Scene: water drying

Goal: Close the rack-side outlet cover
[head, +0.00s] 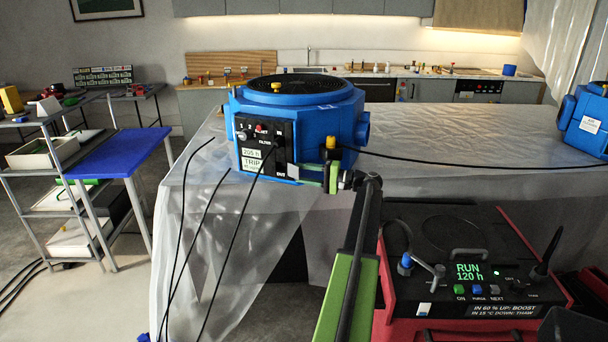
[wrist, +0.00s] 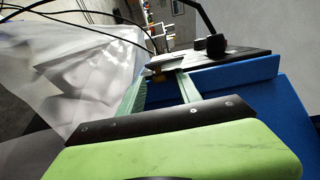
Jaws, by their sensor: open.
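A blue drying machine (head: 290,110) with a black front panel (head: 264,140) stands on the plastic-covered table. The panel has switches, a "205 h TRIP" label and an "OUT" mark near its lower right. A small grey plate (head: 292,170) shows beside that mark; I cannot tell for sure whether it is the outlet cover. My gripper (head: 318,174) is at the machine's lower front right corner. In the wrist view my gripper (wrist: 160,80) has two pale green fingers spread apart beside the blue housing (wrist: 225,85). A small yellow-brown part (wrist: 156,74) shows between their tips; contact is unclear.
Plastic sheeting (head: 430,130) covers the table. Dark cables (head: 240,250) hang down in front of it. A red and black unit reading "RUN 120 h" (head: 470,270) stands at front right. Another blue machine (head: 585,120) is at far right. A rack (head: 70,175) stands left.

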